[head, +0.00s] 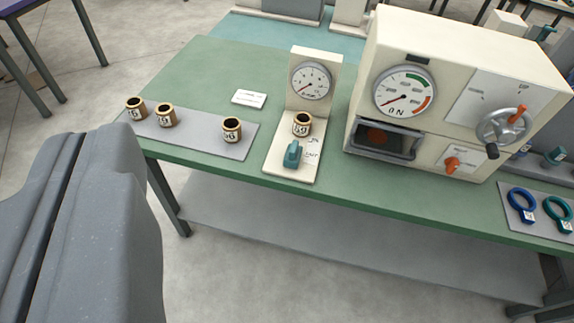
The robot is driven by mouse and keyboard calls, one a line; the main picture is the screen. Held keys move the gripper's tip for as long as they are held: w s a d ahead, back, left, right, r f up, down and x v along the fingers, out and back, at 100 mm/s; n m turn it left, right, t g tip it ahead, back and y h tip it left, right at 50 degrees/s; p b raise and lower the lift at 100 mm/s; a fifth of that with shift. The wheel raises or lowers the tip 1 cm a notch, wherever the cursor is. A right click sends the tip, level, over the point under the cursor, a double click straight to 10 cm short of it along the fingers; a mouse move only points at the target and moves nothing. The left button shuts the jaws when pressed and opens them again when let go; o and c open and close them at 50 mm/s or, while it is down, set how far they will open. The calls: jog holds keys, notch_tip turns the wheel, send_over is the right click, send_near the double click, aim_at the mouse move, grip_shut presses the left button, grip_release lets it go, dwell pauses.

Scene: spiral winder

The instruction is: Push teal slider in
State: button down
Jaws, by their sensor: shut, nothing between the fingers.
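The teal slider (292,154) is a small upright teal block near the front of a cream gauge stand (275,160) on the green table. A brass-coloured cup marked 59 (302,124) sits just behind it on the same base, below the round dial (311,81). How far the slider is along its travel, I cannot tell. My gripper (92,135), large and grey at the lower left, is shut with a dark seam along it. It is empty, well to the left of the slider and not touching it.
A cream machine (455,80) with a dial, an orange knob and a handwheel stands right of the gauge stand. Several brass-coloured cups stand on a grey mat (190,139) at left. A white card (249,98) lies behind. Blue and teal rings lie at far right.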

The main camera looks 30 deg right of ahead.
aim_at(291, 157)
jog(key=w+f+m+t, duration=0.1)
jog(key=w+f+m, duration=0.3)
jog(key=w+f, duration=0.4)
jog(key=w+f+m, duration=0.3)
jog(key=w+f, duration=0.2)
jog(key=w, duration=0.5)
jog(key=w+d+f+m+t+h, duration=0.1)
jog(key=w+d+f+m+h, duration=0.2)
jog(key=f, duration=0.5)
jog(key=w+d+f+m, duration=0.2)
jog(key=w+f+m, duration=0.3)
jog(key=f, duration=0.3)
jog(key=s+d+f+m+g+h+b, duration=0.1)
jog(key=d+f+m+h, duration=0.35)
jog(key=f, duration=0.65)
jog(key=s+d+f+m+g+h, duration=0.1)
jog(key=d+f+m+h, duration=0.3)
jog(key=f, duration=0.7)
jog(key=shift+m+y, duration=0.65)
jog(key=shift+y, duration=0.1)
jog(key=x, duration=0.4)
jog(key=b+x, duration=0.1)
jog(key=x, duration=0.4)
jog(key=d+x, duration=0.1)
jog(key=x, duration=0.4)
jog(key=shift+s+f+b, duration=0.2)
jog(key=shift+s+b, duration=0.05)
jog(key=shift+b, duration=0.05)
jog(key=shift+w+d, duration=0.15)
